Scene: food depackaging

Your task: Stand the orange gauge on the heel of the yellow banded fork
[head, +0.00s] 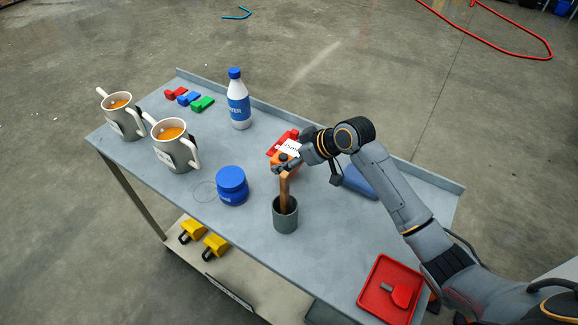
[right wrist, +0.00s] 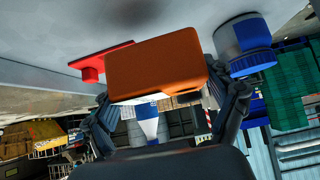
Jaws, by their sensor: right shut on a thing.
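My right gripper (head: 287,163) is shut on an orange-brown block, which I take for the orange gauge (right wrist: 155,67). In the right wrist view it fills the space between the fingers. In the head view a brown upright bar (head: 284,190) shows below the fingers, its lower end inside a grey cup (head: 285,222). I cannot tell whether bar and block are one piece. No fork shows clearly. Two yellow and black things (head: 191,230) (head: 215,245) lie on the lower shelf, too small to identify. My left gripper is out of view.
Near the cup stands a blue jar (head: 232,187). A bottle (head: 238,104), two mugs (head: 119,118) (head: 174,151) and small coloured blocks (head: 202,104) are farther left. A red piece (head: 276,150) lies behind the gripper. A red tray (head: 373,300) sits front right.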

